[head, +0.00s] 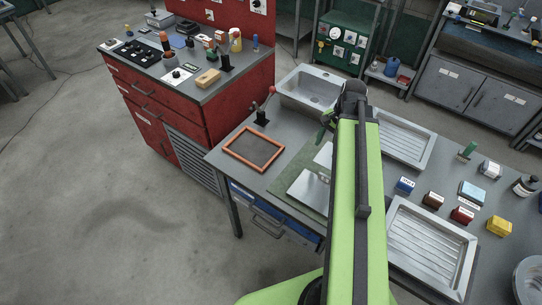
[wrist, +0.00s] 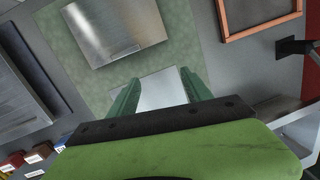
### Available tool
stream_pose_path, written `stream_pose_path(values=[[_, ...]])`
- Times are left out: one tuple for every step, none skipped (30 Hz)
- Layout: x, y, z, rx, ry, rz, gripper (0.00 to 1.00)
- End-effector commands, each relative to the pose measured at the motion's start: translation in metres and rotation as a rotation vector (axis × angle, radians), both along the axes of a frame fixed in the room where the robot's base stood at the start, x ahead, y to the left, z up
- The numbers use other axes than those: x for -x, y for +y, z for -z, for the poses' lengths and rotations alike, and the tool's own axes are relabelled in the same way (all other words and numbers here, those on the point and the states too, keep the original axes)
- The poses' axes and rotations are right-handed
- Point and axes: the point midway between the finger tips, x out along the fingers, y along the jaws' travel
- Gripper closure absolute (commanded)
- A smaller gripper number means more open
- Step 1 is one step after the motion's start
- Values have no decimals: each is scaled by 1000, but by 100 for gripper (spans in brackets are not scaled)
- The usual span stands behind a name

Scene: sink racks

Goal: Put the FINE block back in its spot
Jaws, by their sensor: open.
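Several small labelled blocks stand on the grey bench at the right of the head view: a blue one (head: 405,186), a brown one (head: 433,201), a red one (head: 462,215), a yellow one (head: 499,226), a light blue one (head: 471,194) and a pale grey one (head: 490,169). Their labels are too small to read, so I cannot tell which is FINE. Some also show at the lower left of the wrist view, including a blue one (wrist: 62,142). My gripper (wrist: 160,84) is open and empty above a metal plate (wrist: 162,90), away from the blocks.
Ribbed metal trays (head: 432,246) and a sink (head: 311,88) are set in the bench. Metal plates lie on a green mat (head: 284,183). An orange frame (head: 254,149) lies at left. My arm hides part of the bench. A red cabinet (head: 205,113) stands beyond.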

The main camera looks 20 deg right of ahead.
Motion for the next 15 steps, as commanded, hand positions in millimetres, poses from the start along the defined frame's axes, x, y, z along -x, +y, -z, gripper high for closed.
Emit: stream_pose_path(values=[[-12, 45, 1, 26, -6, -169, 43], [-18, 69, 1, 44, -11, -274, 43], [-24, 100, 2, 65, -18, -408, 43], [-27, 122, 2, 82, -23, -506, 43], [-29, 142, 3, 95, -28, -596, 43], [-31, 167, 3, 114, -33, -707, 43], [-32, 183, 3, 124, -38, -782, 43], [-32, 198, 3, 134, -40, -848, 43], [-31, 214, 3, 146, -43, -922, 43], [-31, 224, 3, 152, -46, -968, 43], [-31, 232, 3, 157, -47, -1005, 43], [-31, 236, 3, 163, -49, -1043, 43], [-31, 239, 3, 166, -50, -1062, 43], [-31, 241, 3, 169, -51, -1073, 43], [-30, 243, 3, 170, -51, -1082, 43]])
